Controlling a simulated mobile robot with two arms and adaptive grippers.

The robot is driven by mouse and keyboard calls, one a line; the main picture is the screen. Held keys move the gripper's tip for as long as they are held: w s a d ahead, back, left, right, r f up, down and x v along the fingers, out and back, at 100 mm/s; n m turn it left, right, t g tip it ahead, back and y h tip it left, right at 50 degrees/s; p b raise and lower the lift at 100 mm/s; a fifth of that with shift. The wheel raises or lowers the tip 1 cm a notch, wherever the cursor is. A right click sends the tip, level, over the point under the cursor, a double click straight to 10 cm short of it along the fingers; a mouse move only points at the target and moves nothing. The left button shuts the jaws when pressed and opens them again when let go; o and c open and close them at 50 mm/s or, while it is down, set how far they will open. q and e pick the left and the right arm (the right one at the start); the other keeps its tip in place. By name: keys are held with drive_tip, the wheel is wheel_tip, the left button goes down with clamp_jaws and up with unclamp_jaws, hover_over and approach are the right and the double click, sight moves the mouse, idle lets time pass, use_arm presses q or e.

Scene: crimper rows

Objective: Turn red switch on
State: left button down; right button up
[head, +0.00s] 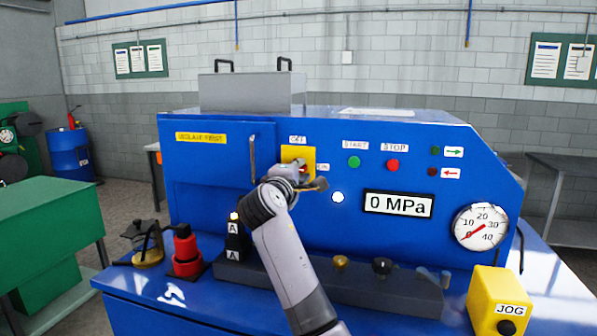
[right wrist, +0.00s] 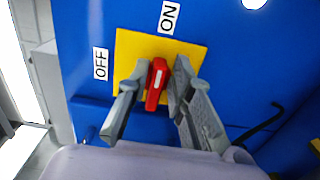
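The red switch handle (right wrist: 156,85) sits on a square yellow plate (right wrist: 126,50) on the front of a blue machine. In the right wrist view it lies nearly upright, roughly in line with the ON label (right wrist: 169,17); the OFF label (right wrist: 100,63) is to its left. My right gripper (right wrist: 158,76) has a finger on each side of the handle, very close to it; whether both touch it is unclear. In the head view the right gripper (head: 305,178) covers most of the switch, and the yellow plate (head: 297,151) shows behind it. My left gripper is not in view.
Green START (head: 354,162) and red STOP (head: 392,165) buttons are right of the switch. The display (head: 398,204) reads 0 MPa. A bar handle (head: 252,158) is left of the switch. A red-topped part (head: 186,250) and a yellow JOG box (head: 497,300) stand on the machine's front ledge.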

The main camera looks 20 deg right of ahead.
drive_tip(key=shift+o, duration=0.9)
drive_tip(key=v, duration=1.2)
drive_tip(key=shift+r, duration=0.1)
